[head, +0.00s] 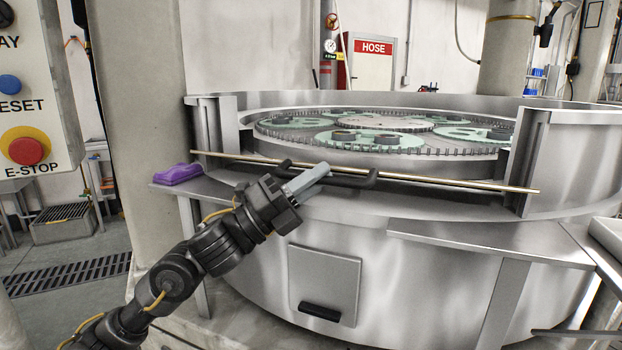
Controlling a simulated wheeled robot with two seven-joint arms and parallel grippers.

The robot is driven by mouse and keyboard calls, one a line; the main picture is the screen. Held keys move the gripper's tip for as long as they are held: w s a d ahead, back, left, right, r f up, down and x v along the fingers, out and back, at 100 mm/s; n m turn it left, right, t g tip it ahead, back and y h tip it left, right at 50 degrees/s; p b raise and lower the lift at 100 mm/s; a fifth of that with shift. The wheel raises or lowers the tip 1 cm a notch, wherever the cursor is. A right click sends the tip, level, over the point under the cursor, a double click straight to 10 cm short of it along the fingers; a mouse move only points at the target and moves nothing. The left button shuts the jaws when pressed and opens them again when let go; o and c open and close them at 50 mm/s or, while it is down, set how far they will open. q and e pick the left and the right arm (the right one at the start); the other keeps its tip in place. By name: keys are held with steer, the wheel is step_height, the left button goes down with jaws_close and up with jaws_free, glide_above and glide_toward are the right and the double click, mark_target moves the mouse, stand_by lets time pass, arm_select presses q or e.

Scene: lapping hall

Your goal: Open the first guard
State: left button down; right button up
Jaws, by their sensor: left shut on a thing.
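A large round steel lapping machine (420,225) fills the middle and right. At its front opening, a thin brass-coloured bar (450,181) runs across between two upright slotted steel posts, with a black handle (358,181) at it. I take this to be the first guard, seen nearly edge-on; its panel is hard to make out. My left gripper (308,180) comes in from the lower left and is shut on the left part of the black handle. The fingertips partly hide the handle. My right gripper is not in view.
Toothed carriers with dark parts lie on the lapping plate (380,124) behind the bar. A purple cloth (178,173) lies on the steel ledge at left. A control box with a red E-stop (26,151) stands far left. A small black-handled hatch (325,285) is below.

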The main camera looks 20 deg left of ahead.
arm_select(q)
steer(key=shift+d+f, duration=0.15)
steer(key=shift+d, duration=0.05)
